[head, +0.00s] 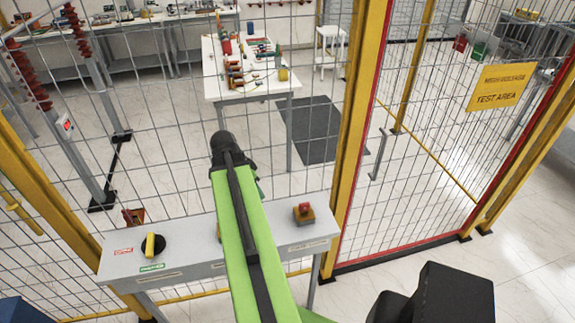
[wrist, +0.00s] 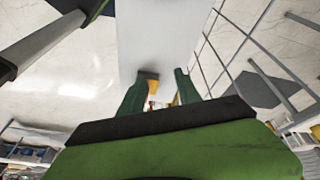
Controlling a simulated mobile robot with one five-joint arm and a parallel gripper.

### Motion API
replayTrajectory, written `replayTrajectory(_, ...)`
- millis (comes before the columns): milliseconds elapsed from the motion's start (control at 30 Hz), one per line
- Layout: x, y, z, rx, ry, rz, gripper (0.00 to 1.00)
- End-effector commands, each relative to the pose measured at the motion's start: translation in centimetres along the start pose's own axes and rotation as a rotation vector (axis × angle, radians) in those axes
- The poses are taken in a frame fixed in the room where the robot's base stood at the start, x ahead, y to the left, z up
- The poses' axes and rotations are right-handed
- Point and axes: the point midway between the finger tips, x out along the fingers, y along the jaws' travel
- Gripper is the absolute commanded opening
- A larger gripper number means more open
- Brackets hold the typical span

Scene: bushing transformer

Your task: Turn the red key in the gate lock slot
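I cannot make out the red key or the gate lock slot for certain in either view. The grey panel desk (head: 200,245) stands at the fence. A small yellow-orange thing (wrist: 149,75) shows near the left finger, with small red and yellow bits lower in the gap. I cannot tell whether either finger touches them.
A yellow-handled switch (head: 153,245) is at the desk's left, with red and green labels. A red-framed mesh gate (head: 420,140) bears a yellow sign (head: 502,87). A white workbench (head: 245,85) stands behind the fence.

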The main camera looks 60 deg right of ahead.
Motion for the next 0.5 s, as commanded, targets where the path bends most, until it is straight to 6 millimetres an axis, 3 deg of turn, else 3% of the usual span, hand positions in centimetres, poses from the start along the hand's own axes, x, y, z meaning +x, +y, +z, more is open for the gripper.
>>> replayTrajectory(33,-0.6,1.6,-3.5,0.117,0.013,0.021,0.4)
replayTrajectory(100,-0.3,3.4,-6.7,0.249,0.032,0.043,0.4)
replayTrajectory(200,0.1,5.2,-9.3,0.367,0.051,0.063,0.4)
replayTrajectory(300,0.4,5.8,-10.2,0.412,0.058,0.069,0.4)
replayTrajectory(500,1.6,5.8,-10.1,0.415,0.058,0.07,0.4)
